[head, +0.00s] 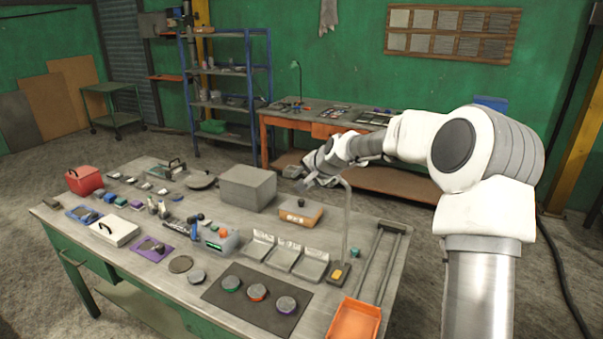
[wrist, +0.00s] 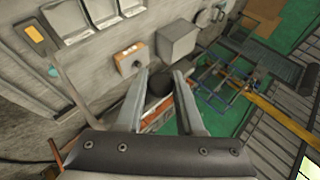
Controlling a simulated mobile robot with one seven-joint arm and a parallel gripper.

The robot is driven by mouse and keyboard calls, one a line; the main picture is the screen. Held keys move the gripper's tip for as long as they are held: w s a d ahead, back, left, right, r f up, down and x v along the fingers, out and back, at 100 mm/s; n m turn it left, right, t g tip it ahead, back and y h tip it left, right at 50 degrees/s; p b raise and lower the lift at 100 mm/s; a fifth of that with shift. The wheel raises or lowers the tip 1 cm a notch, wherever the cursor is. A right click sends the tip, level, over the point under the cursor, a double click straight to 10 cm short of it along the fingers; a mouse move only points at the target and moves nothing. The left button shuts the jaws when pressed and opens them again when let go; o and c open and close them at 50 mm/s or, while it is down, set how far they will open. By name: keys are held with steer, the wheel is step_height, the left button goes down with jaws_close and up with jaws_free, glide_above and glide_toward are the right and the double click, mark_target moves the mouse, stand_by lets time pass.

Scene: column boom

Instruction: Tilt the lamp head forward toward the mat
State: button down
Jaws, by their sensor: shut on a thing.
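The lamp has a thin grey post (head: 346,225) that rises from a base with a yellow patch near the table's right side and bends left at the top. My gripper (head: 310,180) is at that upper end, high above the table. In the wrist view my gripper (wrist: 161,74) has its fingers on either side of a dark rounded piece, apparently the lamp head (wrist: 160,84), and is shut on it. The lamp head's tilt cannot be told. The dark mat (head: 243,312) lies at the front of the table, bearing green, orange and purple-marked discs.
An orange tray (head: 355,320) with long rails lies right of the lamp base. Grey angled holders (head: 283,256), an orange box with a knob (head: 301,214) and a grey block (head: 245,188) stand left of the post. Several small items crowd the table's left half.

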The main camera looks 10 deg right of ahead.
steer(key=shift+w+d+r+p, duration=0.1)
steer(key=shift+w+r+p, duration=0.1)
steer(key=shift+r+p, duration=0.2)
steer(key=c, duration=0.6)
jaws_free()
steer(key=shift+c, duration=0.2)
steer(key=shift+o, duration=0.5)
steer(key=shift+f+g, duration=0.15)
steer(key=shift+g, duration=0.15)
steer(key=b+v, duration=0.4)
steer(key=v, duration=1.3)
steer(key=shift+s+d, duration=0.25)
steer(key=shift+s, duration=0.05)
steer(key=shift+f, duration=0.1)
